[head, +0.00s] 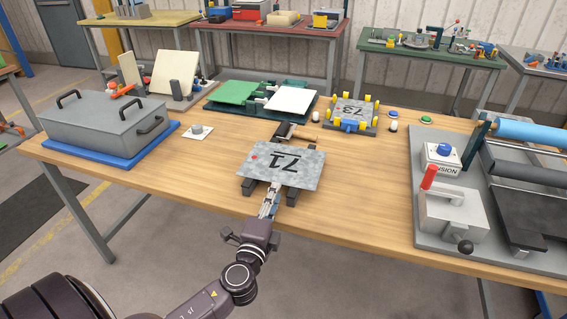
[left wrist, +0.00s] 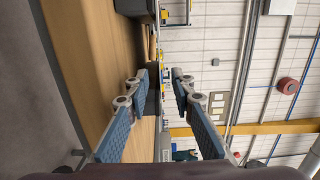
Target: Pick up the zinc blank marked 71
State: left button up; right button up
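The zinc blank marked 71 (head: 303,172) is a flat mottled grey plate with a red dot near its left side. It lies raised on dark supports (head: 249,187) near the front edge of the wooden table. My left gripper (head: 270,199) is at the blank's front edge, reaching in from below in the head view; its tips are partly hidden there. In the left wrist view its two blue-padded fingers (left wrist: 161,75) stand apart. The blank is hard to make out edge-on between them, and I cannot tell whether they touch it. My right gripper is not in view.
Behind the blank are a fixture holding a plate marked 73 (head: 356,110) and a green-and-white plate stand (head: 232,93). A grey lidded box (head: 100,125) is at left. A machine with a red-handled clamp (head: 450,215) is at right. Bare tabletop (head: 365,190) lies right of the blank.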

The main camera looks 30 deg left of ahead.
aim_at(280, 181)
pick_arm(q)
jog(key=shift+w+a+r, duration=0.15)
jog(key=shift+w, duration=0.4)
jog(key=p+x, duration=0.1)
jog(key=x, duration=0.3)
jog(key=shift+w+a, duration=0.1)
jog(key=shift+w, duration=0.05)
jog(key=shift+w+a+p, duration=0.15)
jog(key=shift+w+p, duration=0.15)
jog(key=shift+w, duration=0.15)
grip_shut()
